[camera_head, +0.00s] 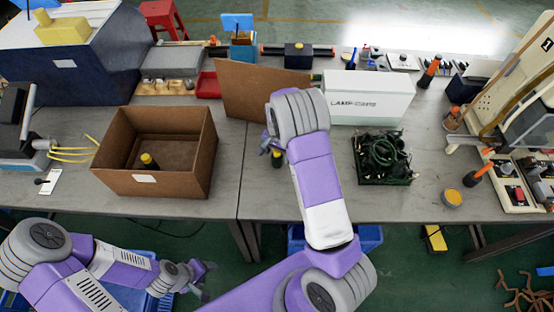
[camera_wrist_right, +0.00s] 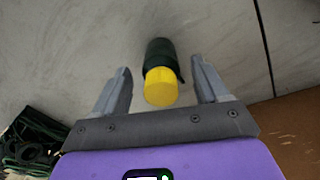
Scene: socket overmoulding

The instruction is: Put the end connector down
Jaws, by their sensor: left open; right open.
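An end connector (camera_wrist_right: 161,62), dark green with a yellow end, is on the grey table in the right wrist view. It lies between the two spread fingers of my right gripper (camera_wrist_right: 160,88), with a gap on each side. In the head view the same connector (camera_head: 277,159) shows just beside my right gripper (camera_head: 271,146), partly hidden by it. My right gripper is open and holds nothing. My left gripper (camera_head: 204,278) is open and empty, low in front of the table's front edge.
An open cardboard box (camera_head: 200,150) on the left holds another yellow-and-dark-green connector (camera_head: 149,161). A brown panel (camera_head: 243,92), a white carton (camera_head: 395,97) and a dark crate of green cables (camera_head: 385,180) stand near my right arm. Bare table (camera_head: 225,175) lies between box and right gripper.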

